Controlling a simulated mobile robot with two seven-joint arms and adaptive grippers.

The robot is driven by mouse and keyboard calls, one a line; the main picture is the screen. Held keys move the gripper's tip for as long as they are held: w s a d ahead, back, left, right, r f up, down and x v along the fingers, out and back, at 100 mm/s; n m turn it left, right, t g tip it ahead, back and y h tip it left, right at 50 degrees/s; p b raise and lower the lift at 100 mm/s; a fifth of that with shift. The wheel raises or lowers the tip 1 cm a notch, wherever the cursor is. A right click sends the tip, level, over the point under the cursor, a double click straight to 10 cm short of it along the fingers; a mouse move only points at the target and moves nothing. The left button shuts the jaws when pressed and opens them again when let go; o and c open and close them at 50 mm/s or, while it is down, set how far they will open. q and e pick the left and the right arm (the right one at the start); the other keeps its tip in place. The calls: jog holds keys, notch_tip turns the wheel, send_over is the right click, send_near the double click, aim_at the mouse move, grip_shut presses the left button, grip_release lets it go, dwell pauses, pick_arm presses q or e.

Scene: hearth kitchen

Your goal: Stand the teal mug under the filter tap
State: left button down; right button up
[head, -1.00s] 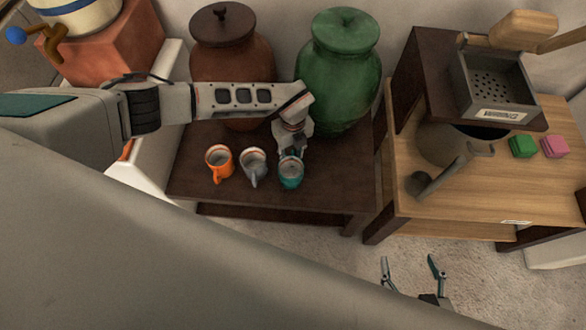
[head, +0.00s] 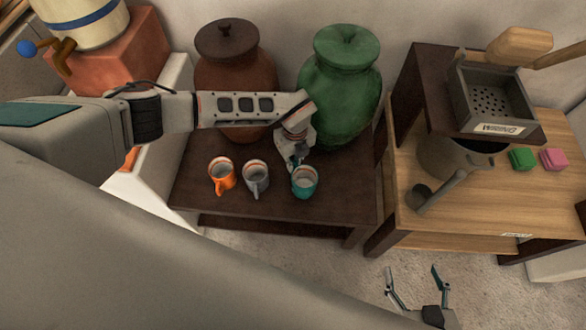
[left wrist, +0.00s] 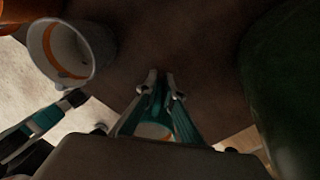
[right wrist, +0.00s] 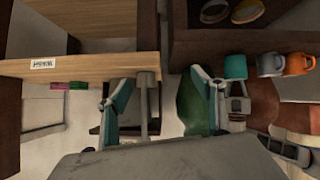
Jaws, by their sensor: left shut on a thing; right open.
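The teal mug (head: 305,184) is at the right of the mug row over the dark low table (head: 335,206). My left gripper (head: 297,160) is shut on its back side; I cannot tell whether the mug touches the tabletop. In the left wrist view, part of the teal mug (left wrist: 154,131) shows between the fingers. The filter tap (head: 60,55), brown with a blue knob, is on the cream, blue-banded vessel (head: 85,22) at the upper left. My right gripper (head: 415,285) is open and empty above the floor; it also shows in the right wrist view (right wrist: 160,90).
A grey mug (head: 256,178) and an orange mug (head: 222,175) stand left of the teal mug. A brown jar (head: 228,65) and a green jar (head: 342,85) stand behind. The vessel rests on a terracotta block (head: 120,60). A wooden table (head: 480,205) holds a pot (head: 450,155).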

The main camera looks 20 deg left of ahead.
pick_arm(q)
notch_tip(320, 180, up, 18)
jog(key=p, duration=0.5)
jog(key=shift+r, duration=0.25)
pick_arm(e)
jog(key=shift+s+d+r, duration=0.4)
jog(key=shift+s+d, duration=0.1)
jog(key=shift+d, duration=0.05)
